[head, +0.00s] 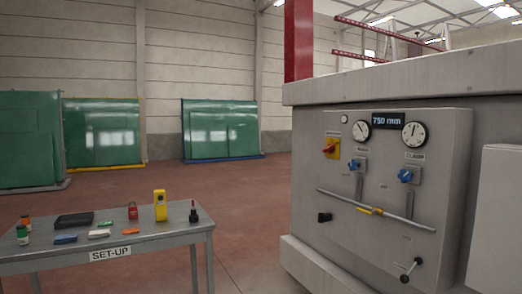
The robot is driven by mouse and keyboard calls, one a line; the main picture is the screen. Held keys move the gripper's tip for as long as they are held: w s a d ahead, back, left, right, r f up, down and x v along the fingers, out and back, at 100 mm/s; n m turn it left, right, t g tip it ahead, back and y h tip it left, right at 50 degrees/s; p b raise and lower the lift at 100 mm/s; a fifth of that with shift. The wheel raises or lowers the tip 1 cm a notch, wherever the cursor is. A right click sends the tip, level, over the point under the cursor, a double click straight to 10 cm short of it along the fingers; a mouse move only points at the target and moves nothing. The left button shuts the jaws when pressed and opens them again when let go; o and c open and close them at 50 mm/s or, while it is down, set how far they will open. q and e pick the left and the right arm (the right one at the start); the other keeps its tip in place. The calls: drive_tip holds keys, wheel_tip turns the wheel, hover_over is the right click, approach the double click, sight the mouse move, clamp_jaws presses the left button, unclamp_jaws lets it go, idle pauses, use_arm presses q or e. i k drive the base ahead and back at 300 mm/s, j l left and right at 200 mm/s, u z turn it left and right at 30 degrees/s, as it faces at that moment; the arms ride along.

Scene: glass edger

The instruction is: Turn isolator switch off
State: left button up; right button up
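The likely isolator switch (330,148) is a red knob on a yellow plate at the upper left of the grey machine's control panel (390,230). The knob looks tilted, but its exact position and markings are too small to read. No gripper is in the head view, so neither gripper can be placed relative to the switch.
Two gauges (414,134), blue valve knobs (360,164) and a yellow-handled pipe lever (370,210) share the panel. A SET-UP table (60,262) with small tools and bottles stands left. Open red floor (250,195) lies between. Green glass racks (220,130) stand behind.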

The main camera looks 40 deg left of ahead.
sight(331, 148)
drive_tip(key=u, duration=0.9)
drive_tip(key=i+z, duration=0.25)
drive_tip(key=i, duration=0.5)
